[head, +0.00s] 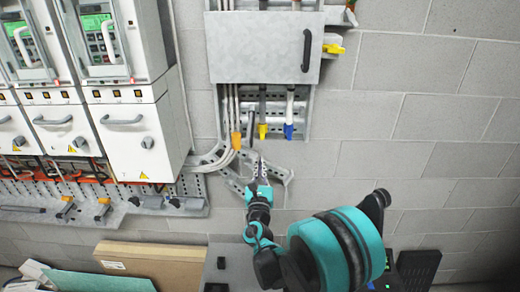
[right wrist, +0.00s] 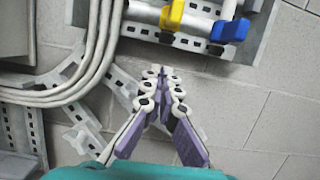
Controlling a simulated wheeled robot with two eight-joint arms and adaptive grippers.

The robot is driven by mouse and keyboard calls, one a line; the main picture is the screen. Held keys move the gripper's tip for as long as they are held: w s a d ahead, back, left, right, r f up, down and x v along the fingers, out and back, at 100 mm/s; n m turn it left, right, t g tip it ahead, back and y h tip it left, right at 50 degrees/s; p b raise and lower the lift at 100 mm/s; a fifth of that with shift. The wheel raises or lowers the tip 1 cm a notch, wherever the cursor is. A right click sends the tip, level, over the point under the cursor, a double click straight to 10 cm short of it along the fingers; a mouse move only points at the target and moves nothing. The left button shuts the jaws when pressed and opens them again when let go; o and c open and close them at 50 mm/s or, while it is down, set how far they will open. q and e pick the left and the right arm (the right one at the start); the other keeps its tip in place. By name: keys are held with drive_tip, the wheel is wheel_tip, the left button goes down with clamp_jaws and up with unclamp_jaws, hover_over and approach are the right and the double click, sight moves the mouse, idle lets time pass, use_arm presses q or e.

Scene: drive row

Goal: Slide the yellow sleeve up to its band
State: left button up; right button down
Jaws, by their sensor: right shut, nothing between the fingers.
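A yellow sleeve (head: 262,131) sits low on a dark vertical rod below the grey cabinet in the head view. In the right wrist view the yellow sleeve (right wrist: 172,15) is at the top, on a pale rail. I cannot make out its band. My right gripper (head: 259,162) is below the sleeve and apart from it. In the right wrist view its purple-grey fingers (right wrist: 161,74) are shut with nothing between them. My left gripper is not in view.
A blue sleeve (head: 288,131) is right of the yellow one, and an orange one (head: 236,140) is left. The grey cabinet (head: 264,50) is above. White drive units (head: 139,136) stand left. A perforated bracket (head: 276,172) is behind my gripper. The block wall (head: 420,120) at right is clear.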

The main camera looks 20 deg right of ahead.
sight(261, 136)
drive_tip(key=w+r, duration=0.2)
drive_tip(key=r, duration=0.1)
drive_tip(key=d+r, duration=0.1)
drive_tip(key=shift+w+r, duration=0.3)
drive_tip(key=shift+w, duration=0.1)
drive_tip(key=shift+s+a, duration=0.1)
wheel_tip(261, 136, up, 5)
drive_tip(key=p, duration=0.3)
drive_tip(key=shift+f, duration=0.45)
